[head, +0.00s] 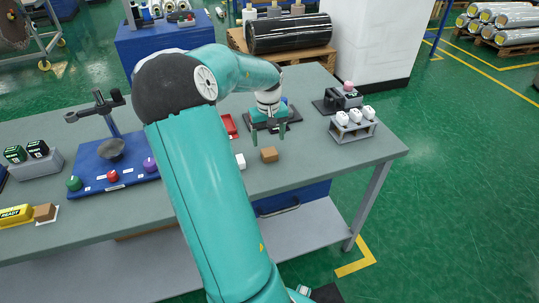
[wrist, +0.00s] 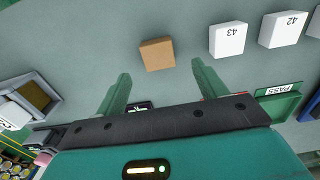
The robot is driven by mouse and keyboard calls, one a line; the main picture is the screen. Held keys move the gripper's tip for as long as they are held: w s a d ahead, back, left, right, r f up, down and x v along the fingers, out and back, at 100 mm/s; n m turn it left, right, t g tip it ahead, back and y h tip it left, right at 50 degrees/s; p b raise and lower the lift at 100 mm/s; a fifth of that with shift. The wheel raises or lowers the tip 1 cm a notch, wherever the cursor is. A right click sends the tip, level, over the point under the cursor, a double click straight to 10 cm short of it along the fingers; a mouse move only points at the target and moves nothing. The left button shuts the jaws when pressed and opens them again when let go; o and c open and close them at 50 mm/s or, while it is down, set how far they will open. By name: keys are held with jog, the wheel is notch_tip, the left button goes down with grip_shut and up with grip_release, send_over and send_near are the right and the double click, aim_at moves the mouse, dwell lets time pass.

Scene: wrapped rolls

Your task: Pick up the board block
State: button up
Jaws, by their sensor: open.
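A small brown block (head: 268,155), which looks like the board block, lies on the grey bench (head: 330,165) near its front edge. In the wrist view the brown block (wrist: 157,54) lies just beyond the fingertips, roughly between their lines. My gripper (head: 268,134) is above the bench, fingers pointing down, a little behind the block in the head view. The wrist view shows its two green fingers (wrist: 160,72) wide apart with nothing between them. A second brown block (head: 44,212) sits at the left end of the bench by a yellow READY piece (head: 17,215).
White cubes marked 43 (wrist: 228,39) and 42 (wrist: 283,29) lie beside the block. A green PASS tray (wrist: 280,101) is near the right finger. A grey rack with white pieces (head: 352,131) stands to the right. A blue fixture board (head: 92,178) is left.

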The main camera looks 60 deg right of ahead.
aim_at(269, 152)
notch_tip(269, 152, down, 6)
jog(key=shift+s+d, duration=0.1)
jog(key=shift+d, duration=0.05)
dwell(0.3)
jog(key=c, duration=1.1)
